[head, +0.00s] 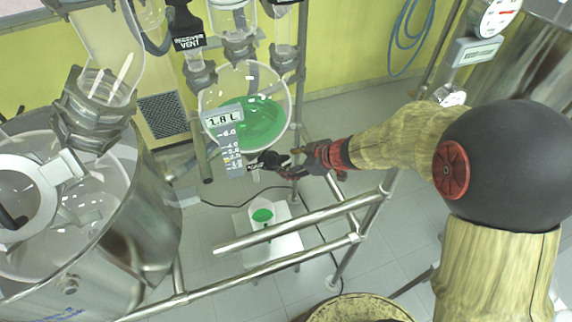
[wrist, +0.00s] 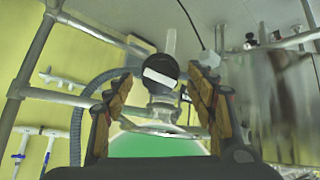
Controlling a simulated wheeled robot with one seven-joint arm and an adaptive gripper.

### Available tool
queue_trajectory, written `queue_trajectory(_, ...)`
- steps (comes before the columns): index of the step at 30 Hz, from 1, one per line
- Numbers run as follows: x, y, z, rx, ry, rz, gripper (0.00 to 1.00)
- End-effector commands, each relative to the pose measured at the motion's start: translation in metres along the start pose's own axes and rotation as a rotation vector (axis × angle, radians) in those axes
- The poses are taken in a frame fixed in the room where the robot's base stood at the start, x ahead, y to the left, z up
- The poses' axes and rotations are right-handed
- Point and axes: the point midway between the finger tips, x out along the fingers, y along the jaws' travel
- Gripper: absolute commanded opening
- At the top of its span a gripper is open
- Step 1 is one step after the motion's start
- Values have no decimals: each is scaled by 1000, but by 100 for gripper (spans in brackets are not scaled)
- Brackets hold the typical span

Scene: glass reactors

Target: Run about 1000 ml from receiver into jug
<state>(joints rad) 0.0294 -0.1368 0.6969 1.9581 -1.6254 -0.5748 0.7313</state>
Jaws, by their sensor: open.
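The receiver (head: 276,82) is a round glass vessel with green liquid in its lower part; a display on it reads 1.8 L. The jug (head: 263,226) is a small clear vessel below it, on a white stand, with some green liquid in it. My gripper (head: 283,161) is just below and right of the receiver, at a dark valve handle (head: 263,161). In the wrist view my open gripper (wrist: 160,92) has a finger on each side of a round black knob (wrist: 160,66) with a white band. I cannot tell whether the fingers touch it. Green (wrist: 158,146) shows between the fingers.
A steel frame rail (head: 300,228) runs in front of the jug, below my arm. A large steel reactor vessel (head: 148,235) stands at left. A black labelled valve (head: 187,32) is above the receiver. A blue hose (head: 405,35) hangs on the yellow wall.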

Motion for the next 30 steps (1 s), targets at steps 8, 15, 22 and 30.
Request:
queue_trajectory(8, 24, 0, 0, -1, 0, 0, 56)
queue_trajectory(15, 25, 0, -1, -1, 0, 1, 56)
queue_trajectory(22, 25, 0, 0, -1, 0, 1, 44)
queue_trajectory(30, 25, 0, 0, -1, 0, 1, 29)
